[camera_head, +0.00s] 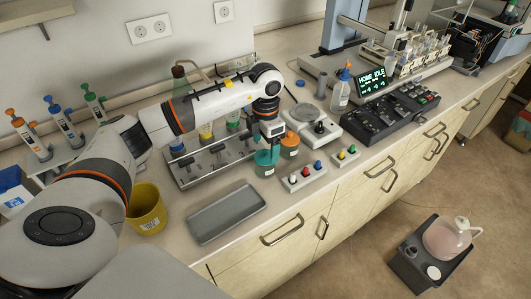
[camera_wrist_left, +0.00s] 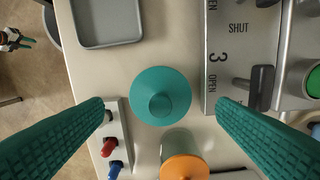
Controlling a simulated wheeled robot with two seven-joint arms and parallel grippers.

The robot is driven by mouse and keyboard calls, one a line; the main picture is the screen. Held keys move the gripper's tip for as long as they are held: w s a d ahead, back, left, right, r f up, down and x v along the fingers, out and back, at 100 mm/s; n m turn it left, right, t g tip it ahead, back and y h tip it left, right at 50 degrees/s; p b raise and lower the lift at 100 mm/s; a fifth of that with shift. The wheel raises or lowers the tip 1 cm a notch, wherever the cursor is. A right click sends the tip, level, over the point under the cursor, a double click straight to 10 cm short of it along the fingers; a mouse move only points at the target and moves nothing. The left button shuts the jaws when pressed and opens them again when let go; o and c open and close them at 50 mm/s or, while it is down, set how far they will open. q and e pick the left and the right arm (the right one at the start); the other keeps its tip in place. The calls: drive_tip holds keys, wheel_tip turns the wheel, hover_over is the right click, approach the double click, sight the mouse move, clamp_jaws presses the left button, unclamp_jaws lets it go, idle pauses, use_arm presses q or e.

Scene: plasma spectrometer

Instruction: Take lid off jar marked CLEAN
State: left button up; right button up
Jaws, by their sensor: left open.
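A jar with a round teal lid (camera_wrist_left: 160,96) and a knob stands in the middle of the left wrist view. In the head view this jar (camera_head: 265,168) stands on the bench below my left gripper (camera_head: 271,140), and its label is too small to read. A second jar with an orange lid (camera_head: 290,141) stands just behind it, and its lid shows in the wrist view (camera_wrist_left: 185,168). My left gripper's green fingers (camera_wrist_left: 160,115) are open, one on each side of the teal lid, with a gap to it.
A valve rack (camera_head: 205,168) with levers stands left of the jars. A button box (camera_head: 304,177) is close on the right. A grey tray (camera_head: 226,213) lies in front, with a yellow bin (camera_head: 147,207) beside it. A balance (camera_head: 311,122) stands behind the jars.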

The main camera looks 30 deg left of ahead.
sight(265, 154)
use_arm(q)
drive_tip(key=shift+f, duration=1.35)
drive_tip(key=c, duration=1)
drive_tip(key=shift+c, duration=0.2)
use_arm(e)
drive_tip(key=shift+r, duration=0.55)
use_arm(q)
drive_tip(key=shift+r, duration=0.1)
use_arm(e)
drive_tip(key=shift+d, duration=0.1)
